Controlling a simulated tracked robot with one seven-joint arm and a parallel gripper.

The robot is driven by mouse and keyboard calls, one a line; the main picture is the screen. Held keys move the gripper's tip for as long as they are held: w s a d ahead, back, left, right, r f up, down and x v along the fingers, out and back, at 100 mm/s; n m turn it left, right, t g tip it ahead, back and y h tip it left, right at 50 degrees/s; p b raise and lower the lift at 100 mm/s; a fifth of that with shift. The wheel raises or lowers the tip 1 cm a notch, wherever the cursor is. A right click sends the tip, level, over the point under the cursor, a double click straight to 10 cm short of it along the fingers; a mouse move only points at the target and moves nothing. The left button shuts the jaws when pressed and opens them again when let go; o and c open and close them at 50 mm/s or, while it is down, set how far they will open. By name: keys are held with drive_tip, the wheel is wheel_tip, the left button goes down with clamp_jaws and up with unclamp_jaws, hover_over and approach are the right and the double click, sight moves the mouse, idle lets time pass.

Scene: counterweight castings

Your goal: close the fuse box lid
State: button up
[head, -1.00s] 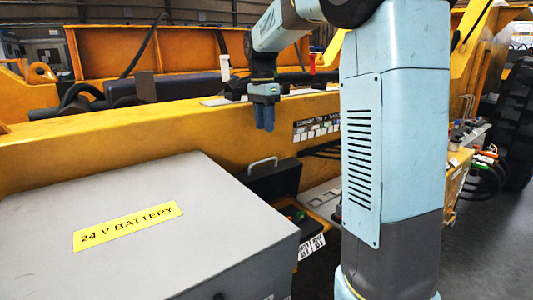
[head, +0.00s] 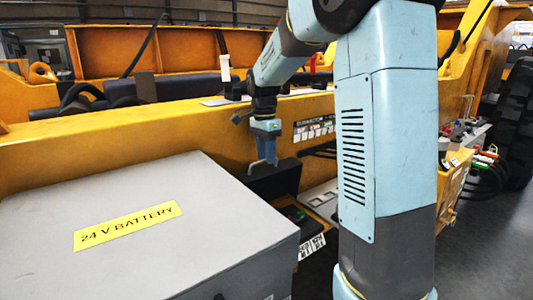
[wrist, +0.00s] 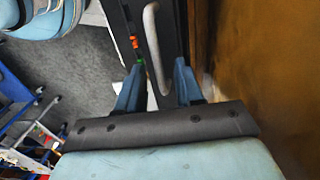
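The fuse box lid (head: 283,183) is a dark panel standing raised at the back of the black fuse box, beside the grey battery box. Its light grey bar handle (wrist: 153,45) shows in the wrist view, and the lid is the dark strip (wrist: 171,30) there. My gripper (head: 266,162) points down at the lid's top edge and hides most of the handle in the head view. In the wrist view my gripper (wrist: 158,84) has its two blue fingers apart, with the handle's near end between them. I cannot tell whether they touch it.
The grey battery box (head: 130,225) with a yellow "24 V BATTERY" label fills the lower left. A yellow machine frame (head: 130,146) runs behind the lid. Cables (head: 318,150) and a labelled strip (head: 314,130) are to the right.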

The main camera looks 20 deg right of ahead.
clamp_jaws()
idle(1.3)
